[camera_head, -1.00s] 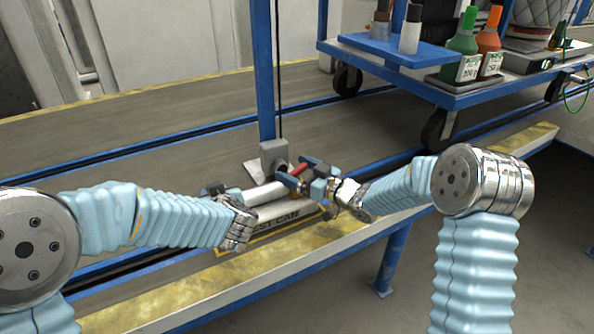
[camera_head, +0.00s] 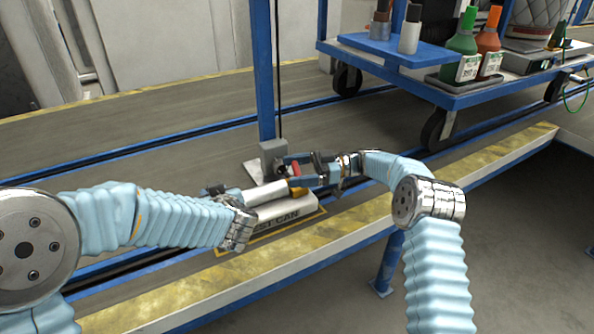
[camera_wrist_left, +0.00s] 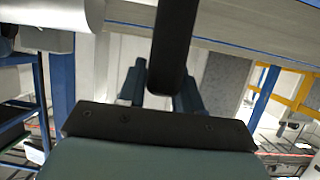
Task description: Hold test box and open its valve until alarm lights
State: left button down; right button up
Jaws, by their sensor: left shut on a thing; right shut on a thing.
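No box labelled as a test box shows. A white cylinder (camera_head: 265,192) lies on its side above a yellow-edged plate (camera_head: 290,217) reading "TEST CAN" on the bench. An orange-brown part (camera_head: 299,193) sits at its right end. A small red part (camera_head: 296,169) shows just above it. My left gripper (camera_head: 217,191) is shut at the cylinder's left end; its fingertips are partly hidden. In the left wrist view, its fingers (camera_wrist_left: 160,90) show behind a dark bar. My right gripper (camera_head: 288,170) reaches in from the right, shut around the red part. No lit alarm is discernible.
A grey block (camera_head: 273,154) stands at the foot of a blue post (camera_head: 264,70), just behind the cylinder. A blue cart (camera_head: 400,85) with bottles stands at the back right. The bench (camera_head: 130,145) is clear to the left and behind.

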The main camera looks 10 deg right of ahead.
jog(key=shift+n+g, duration=0.6)
jog(key=shift+g, duration=0.3)
jog(key=o, duration=0.8)
jog(key=shift+w+d, duration=0.2)
jog(key=shift+d, duration=1.65)
jog(key=shift+w+d, duration=0.15)
jog(key=shift+d, duration=1.7)
